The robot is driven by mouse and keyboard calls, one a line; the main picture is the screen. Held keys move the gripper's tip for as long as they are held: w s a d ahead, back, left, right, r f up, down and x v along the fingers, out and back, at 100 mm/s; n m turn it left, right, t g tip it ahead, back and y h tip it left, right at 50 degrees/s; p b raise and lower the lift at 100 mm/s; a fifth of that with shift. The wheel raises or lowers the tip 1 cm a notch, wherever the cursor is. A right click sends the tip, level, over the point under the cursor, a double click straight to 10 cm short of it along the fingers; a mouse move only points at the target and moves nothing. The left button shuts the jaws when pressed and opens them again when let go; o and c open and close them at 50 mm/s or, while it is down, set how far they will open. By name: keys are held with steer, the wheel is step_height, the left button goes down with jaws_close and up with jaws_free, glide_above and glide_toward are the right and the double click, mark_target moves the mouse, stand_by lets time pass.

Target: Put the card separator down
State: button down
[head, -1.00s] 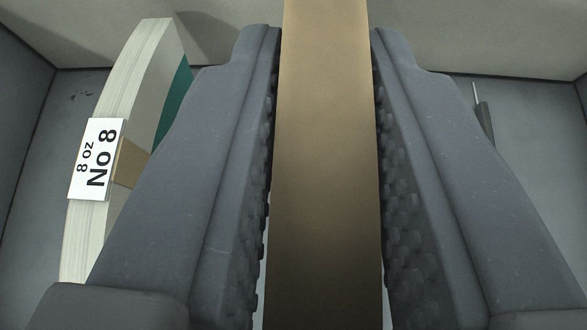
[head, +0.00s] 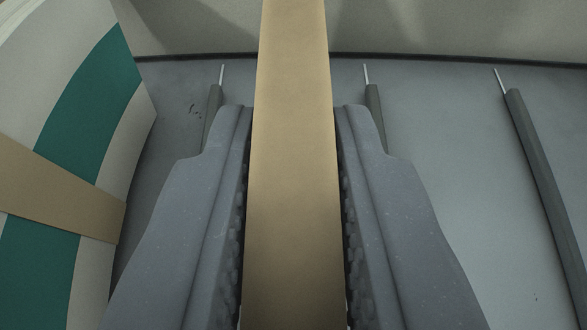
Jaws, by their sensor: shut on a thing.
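A tan, flat-edged piece, which looks like the card separator (head: 292,150), runs up the middle of the head view, out past the top and bottom edges. My gripper (head: 293,115) is shut on it, with one grey finger on each side and the bumpy pads against it. Whether its lower end touches the floor below is hidden.
At left stands a stack of white and green card (head: 90,110) with a tan band (head: 60,185) around it. Thin grey rods with metal tips (head: 540,170) lie on the grey floor (head: 440,130). A pale wall (head: 420,30) closes the back. The floor at right between rods is clear.

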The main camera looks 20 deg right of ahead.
steer(key=c, duration=1.3)
jaws_free()
steer(key=p+v, duration=0.2)
steer(key=v, duration=1)
steer(key=shift+r, duration=0.1)
